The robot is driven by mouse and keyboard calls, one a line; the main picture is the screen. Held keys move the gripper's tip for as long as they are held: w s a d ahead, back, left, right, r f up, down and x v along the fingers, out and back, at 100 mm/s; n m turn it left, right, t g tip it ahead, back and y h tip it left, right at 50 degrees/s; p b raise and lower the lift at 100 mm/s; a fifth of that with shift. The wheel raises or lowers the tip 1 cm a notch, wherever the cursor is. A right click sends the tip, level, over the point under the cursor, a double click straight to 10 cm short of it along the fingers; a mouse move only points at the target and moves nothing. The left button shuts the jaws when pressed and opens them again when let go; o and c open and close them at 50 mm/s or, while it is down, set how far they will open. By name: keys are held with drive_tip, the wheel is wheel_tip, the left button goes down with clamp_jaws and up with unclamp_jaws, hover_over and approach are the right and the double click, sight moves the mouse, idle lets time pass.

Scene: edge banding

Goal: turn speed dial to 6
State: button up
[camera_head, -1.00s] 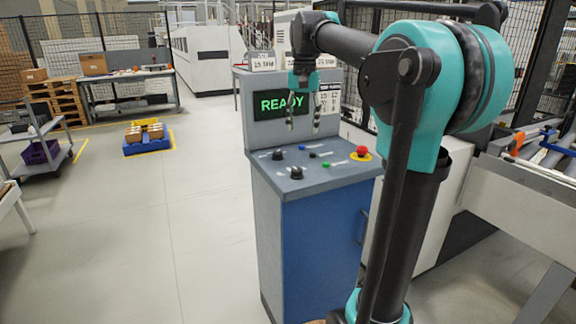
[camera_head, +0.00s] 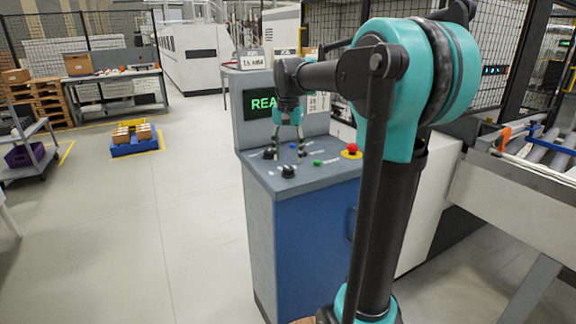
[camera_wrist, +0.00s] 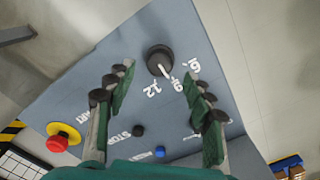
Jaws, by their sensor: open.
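The control panel top (camera_head: 325,178) carries two black knobs in the head view, a front one (camera_head: 288,171) and one further back (camera_head: 270,153). In the wrist view a black dial (camera_wrist: 158,59) with a white pointer line stands near the panel's corner. White numbers beside it include 12; the others are hard to read, as is the exact setting. My gripper (camera_head: 288,152) is open and empty above the panel near the knobs. In the wrist view its fingers (camera_wrist: 164,82) stand apart, with the dial beyond their tips and between them, apparently untouched.
A red emergency button (camera_head: 352,150) on a yellow base stands at the panel's right; it also shows in the wrist view (camera_wrist: 57,143). A green button (camera_head: 317,163) and a blue button (camera_wrist: 160,152) are nearby. The upright display (camera_head: 262,104) rises behind the panel.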

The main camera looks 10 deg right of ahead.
sight(288, 168)
drive_tip(key=shift+f, duration=2.05)
drive_tip(key=c, duration=1.2)
drive_tip(key=shift+o, duration=0.2)
drive_tip(key=shift+n, duration=0.3)
drive_tip(key=n, duration=0.3)
drive_tip(key=shift+n, duration=2.6)
